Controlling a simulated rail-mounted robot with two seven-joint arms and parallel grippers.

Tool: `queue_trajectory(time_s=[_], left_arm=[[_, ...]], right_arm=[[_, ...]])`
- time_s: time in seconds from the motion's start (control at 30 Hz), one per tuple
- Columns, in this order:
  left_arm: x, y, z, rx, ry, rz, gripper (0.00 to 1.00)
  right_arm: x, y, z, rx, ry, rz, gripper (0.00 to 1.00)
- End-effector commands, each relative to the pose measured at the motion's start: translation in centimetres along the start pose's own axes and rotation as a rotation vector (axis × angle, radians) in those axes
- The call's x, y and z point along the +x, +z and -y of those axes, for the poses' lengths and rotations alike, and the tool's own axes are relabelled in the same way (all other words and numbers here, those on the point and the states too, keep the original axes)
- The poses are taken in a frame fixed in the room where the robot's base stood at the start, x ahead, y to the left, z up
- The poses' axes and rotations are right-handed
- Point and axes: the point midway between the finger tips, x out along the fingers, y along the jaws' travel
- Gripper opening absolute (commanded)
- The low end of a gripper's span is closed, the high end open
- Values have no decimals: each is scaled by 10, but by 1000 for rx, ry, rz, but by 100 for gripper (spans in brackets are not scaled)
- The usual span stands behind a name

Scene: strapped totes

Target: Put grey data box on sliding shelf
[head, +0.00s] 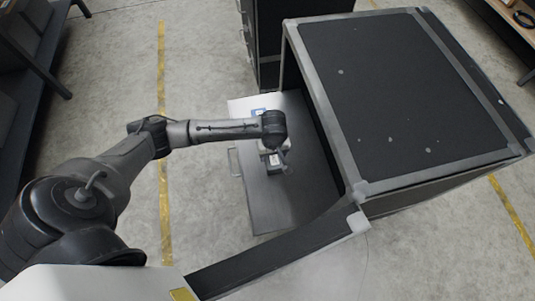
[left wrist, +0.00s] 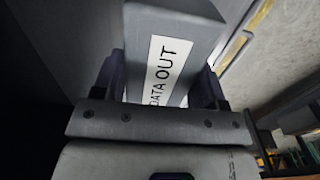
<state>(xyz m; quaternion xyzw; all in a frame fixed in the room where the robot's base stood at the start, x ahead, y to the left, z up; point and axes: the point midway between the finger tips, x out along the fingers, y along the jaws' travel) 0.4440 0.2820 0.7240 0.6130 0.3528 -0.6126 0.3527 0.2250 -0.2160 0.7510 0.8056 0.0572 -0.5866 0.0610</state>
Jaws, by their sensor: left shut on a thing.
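The grey data box (left wrist: 175,20) fills the top of the left wrist view, its white label reading "DATA OUT". My left gripper (left wrist: 162,80) is shut on it, with one dark finger on each side. In the head view my left gripper (head: 276,159) points down over the sliding shelf (head: 295,202). The box (head: 274,161) shows there only in part, under my wrist. The shelf is a dark grey panel pulled out to the left of the black cabinet. I cannot tell whether the box touches the shelf. My right gripper is out of view.
The black cabinet (head: 410,90) with grey edges stands right of the shelf. A white item with a blue mark (head: 258,113) lies at the shelf's far end. A dark panel (head: 275,255) borders the near side. The shelf's near part is bare.

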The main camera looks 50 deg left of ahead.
Motion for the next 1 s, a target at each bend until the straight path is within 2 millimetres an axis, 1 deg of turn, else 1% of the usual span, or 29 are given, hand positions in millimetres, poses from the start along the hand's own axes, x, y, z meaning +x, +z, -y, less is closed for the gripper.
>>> queue_trajectory(time_s=[0.03, 0.1, 0.3, 0.47, 0.73, 1.0], left_arm=[[6, -6, 4, -1, 0, -2, 23], [10, -12, 8, -1, 0, -2, 23], [14, -20, 13, 1, 1, 0, 23], [21, -20, 13, 1, 2, 0, 23], [52, -20, 13, 1, 2, -1, 23], [53, -20, 13, 1, 2, -2, 23]], right_arm=[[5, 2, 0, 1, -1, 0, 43], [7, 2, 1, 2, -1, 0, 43], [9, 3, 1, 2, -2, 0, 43], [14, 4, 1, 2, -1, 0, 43], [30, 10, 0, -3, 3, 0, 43], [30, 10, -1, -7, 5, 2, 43]])
